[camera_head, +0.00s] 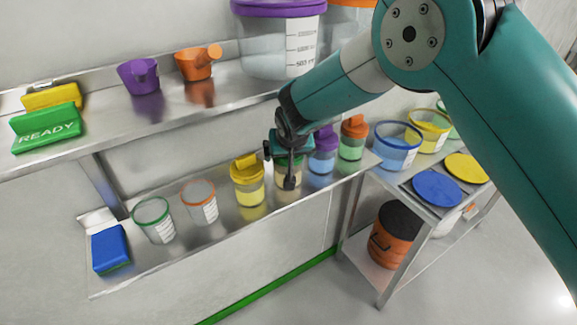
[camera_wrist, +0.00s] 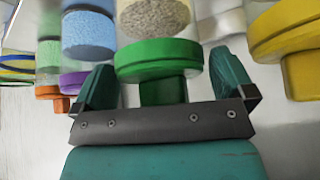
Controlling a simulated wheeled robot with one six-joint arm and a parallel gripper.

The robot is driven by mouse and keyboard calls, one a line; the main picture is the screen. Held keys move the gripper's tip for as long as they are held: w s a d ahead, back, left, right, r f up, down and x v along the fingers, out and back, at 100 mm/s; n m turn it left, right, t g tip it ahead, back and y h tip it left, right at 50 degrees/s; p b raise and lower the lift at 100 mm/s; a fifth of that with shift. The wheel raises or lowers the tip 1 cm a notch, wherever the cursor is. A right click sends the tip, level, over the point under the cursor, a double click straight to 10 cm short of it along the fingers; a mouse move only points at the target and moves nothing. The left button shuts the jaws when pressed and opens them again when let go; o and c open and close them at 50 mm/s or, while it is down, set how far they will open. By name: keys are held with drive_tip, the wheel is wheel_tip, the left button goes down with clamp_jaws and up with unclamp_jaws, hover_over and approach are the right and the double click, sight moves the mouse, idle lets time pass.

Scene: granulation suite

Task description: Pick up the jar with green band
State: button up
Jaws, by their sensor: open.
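A clear jar with a green lid (camera_wrist: 155,58) and beige granules (camera_wrist: 152,18) is straight in front of my gripper in the wrist view, where the jars look upside down. My gripper (camera_wrist: 160,82) is open, with one finger on each side of the green lid's grip block. Visible gaps separate the fingers from the block. In the head view my gripper (camera_head: 289,160) covers most of that jar's lid, and part of the jar (camera_head: 283,186) shows below on the lower shelf. An open jar with a green rim (camera_head: 153,220) stands further left on this shelf.
A yellow-lidded jar (camera_head: 247,186) stands close on the left, a purple-lidded jar (camera_head: 322,153) close on the right, then an orange-lidded jar (camera_head: 353,138). The upper shelf (camera_head: 225,100) runs above and behind my wrist. A cart (camera_head: 407,179) holds tubs at the right.

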drive_tip(key=shift+c, duration=0.5)
drive_tip(key=c, duration=1)
drive_tip(key=shift+r+b, duration=0.1)
drive_tip(key=shift+b, duration=0.45)
